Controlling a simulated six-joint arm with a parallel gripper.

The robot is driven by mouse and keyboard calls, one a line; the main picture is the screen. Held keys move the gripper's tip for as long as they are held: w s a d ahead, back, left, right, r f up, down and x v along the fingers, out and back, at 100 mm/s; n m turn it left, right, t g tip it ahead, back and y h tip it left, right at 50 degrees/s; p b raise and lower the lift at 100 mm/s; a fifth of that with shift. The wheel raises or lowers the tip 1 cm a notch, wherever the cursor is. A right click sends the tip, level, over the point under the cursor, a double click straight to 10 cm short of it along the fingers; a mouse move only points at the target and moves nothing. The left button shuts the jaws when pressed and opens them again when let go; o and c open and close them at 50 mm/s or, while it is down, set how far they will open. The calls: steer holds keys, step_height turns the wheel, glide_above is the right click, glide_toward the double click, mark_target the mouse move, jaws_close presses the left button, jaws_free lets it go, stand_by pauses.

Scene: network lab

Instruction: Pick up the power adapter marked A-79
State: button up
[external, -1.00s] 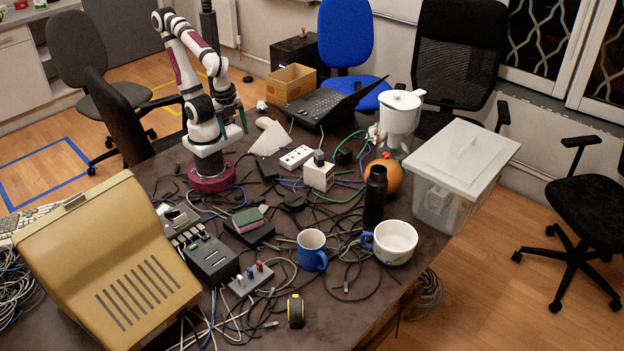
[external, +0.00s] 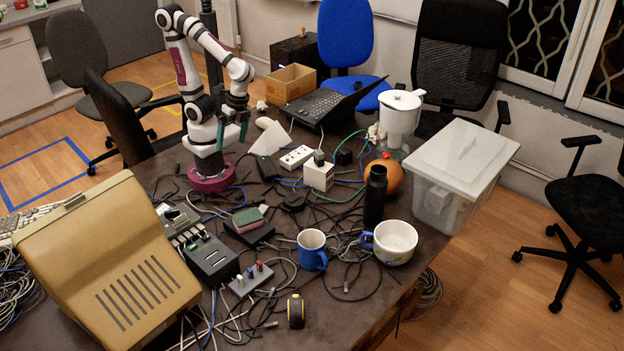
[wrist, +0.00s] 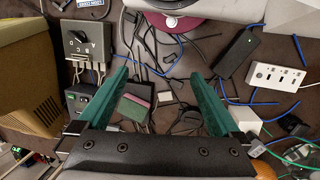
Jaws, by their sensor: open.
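No marking A-79 can be read in either view, so I cannot tell which adapter carries it. A long black power brick (wrist: 240,50) lies on the table right of my gripper in the wrist view; it also shows in the external view (external: 268,168). Another black adapter (external: 293,202) lies among cables nearer the camera. A small black block (external: 343,157) sits by the white power strip. My gripper (wrist: 158,88) has its teal fingers wide apart with nothing held between them. It hangs above the table, close to my base, in the external view (external: 232,133).
A white power strip (external: 296,157) and white box (external: 320,176) stand right of the black brick. A green-and-red sponge (external: 249,218) rests on a black box. Cables cover the middle table. A blue mug (external: 311,249), black bottle (external: 375,197) and beige case (external: 115,265) stand nearer the camera.

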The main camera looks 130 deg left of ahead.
steer(key=w+a+f+n+t+h, duration=0.2)
steer(key=w+a+n+t+h, duration=0.3)
steer(key=w+n, duration=0.6)
steer(key=a+f+n+t+y, duration=0.1)
steer(key=a+f+n+t, duration=0.1)
steer(key=a+n, duration=0.4)
steer(key=a+f+n+t+y, duration=0.1)
steer(key=a+f+n+t, duration=0.1)
steer(key=a+n+t, duration=0.2)
steer(key=a+f+n+t+y, duration=0.1)
steer(key=a+f+n+t, duration=0.1)
steer(key=a+n, duration=0.5)
steer(key=shift+w+a+n+t, duration=0.15)
steer(key=shift+a+n+t, duration=0.15)
steer(key=shift+a+t, duration=0.3)
steer(key=s+a+f+n+y, duration=0.3)
steer(key=a+n+y, duration=0.15)
steer(key=a, duration=0.25)
steer(key=n+y, duration=0.3)
steer(key=n, duration=0.3)
glide_toward(349, 157)
steer(key=shift+t, duration=0.4)
steer(key=x, duration=0.7)
steer(key=f+x, duration=0.1)
steer(key=x, duration=0.2)
steer(key=shift+w+a, duration=0.1)
steer(key=shift+a, duration=0.1)
steer(key=c, duration=1.3)
